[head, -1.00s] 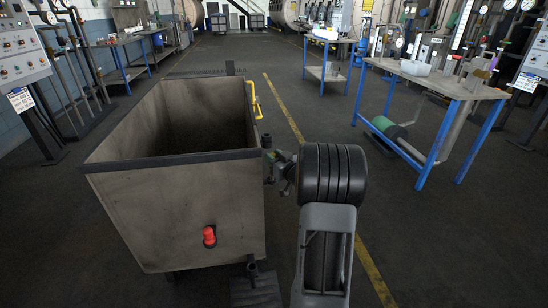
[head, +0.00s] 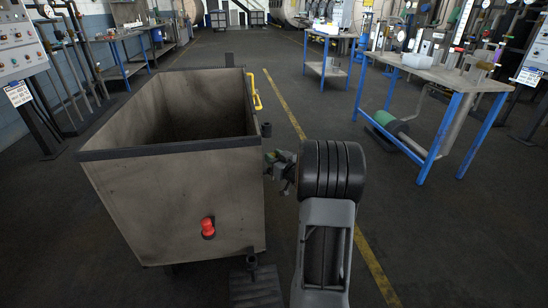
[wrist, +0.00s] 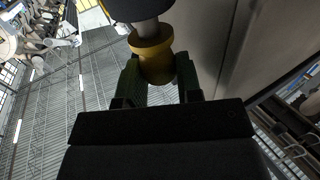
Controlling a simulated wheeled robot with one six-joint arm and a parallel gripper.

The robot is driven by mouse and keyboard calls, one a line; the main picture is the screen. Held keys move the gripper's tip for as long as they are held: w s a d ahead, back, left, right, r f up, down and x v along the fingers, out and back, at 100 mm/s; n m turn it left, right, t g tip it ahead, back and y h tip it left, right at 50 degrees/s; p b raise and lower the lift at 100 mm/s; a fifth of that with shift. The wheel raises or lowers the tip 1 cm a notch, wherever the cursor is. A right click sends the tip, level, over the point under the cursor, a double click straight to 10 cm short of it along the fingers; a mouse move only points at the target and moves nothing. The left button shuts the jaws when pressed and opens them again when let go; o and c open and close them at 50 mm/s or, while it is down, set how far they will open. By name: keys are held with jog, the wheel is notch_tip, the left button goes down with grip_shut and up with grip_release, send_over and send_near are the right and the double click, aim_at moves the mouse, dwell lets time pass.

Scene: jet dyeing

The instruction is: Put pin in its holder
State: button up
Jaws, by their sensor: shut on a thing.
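My gripper (wrist: 158,80) has green fingers and is shut on the pin (wrist: 152,55). In the wrist view the pin shows a yellow collar between the fingers and a pale grey shaft beyond it. The shaft meets a dark round piece (wrist: 145,8) at the top edge; I cannot tell whether that is part of the pin or the holder. In the head view my gripper (head: 272,158) is small beside the cart's right wall, partly hidden by my arm.
The large open cart (head: 170,200) fills the left centre, with a red plug (head: 208,228) and a yellow handle (head: 254,90). A blue-legged bench (head: 455,78) stands at the right. The floor between cart and bench is clear.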

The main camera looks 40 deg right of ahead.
jog(key=o, duration=1)
jog(key=s+p, duration=0.2)
jog(key=s, duration=1.1)
jog(key=shift+s+p, duration=0.35)
jog(key=shift+s, duration=0.05)
jog(key=shift+d, duration=0.15)
jog(key=w+a+r+m+g+h+p, duration=0.15)
jog(key=a+r+g+p, duration=0.3)
jog(key=r+p, duration=0.45)
jog(key=w+a+r+g+h+p, duration=0.25)
jog(key=a+r+p, duration=0.35)
jog(key=r, duration=0.4)
jog(key=s+a+r+g+y+p, duration=0.2)
jog(key=s+a+r+g+p, duration=0.1)
jog(key=s+a+r+p, duration=0.2)
jog(key=s+a+r+n+g+y+p, duration=0.1)
jog(key=s+a+r+g+p, duration=0.3)
jog(key=s+a, duration=0.5)
jog(key=a+r+p, duration=0.1)
jog(key=a+p, duration=0.1)
jog(key=shift+a+y+p, duration=0.35)
jog(key=shift+a+y, duration=0.05)
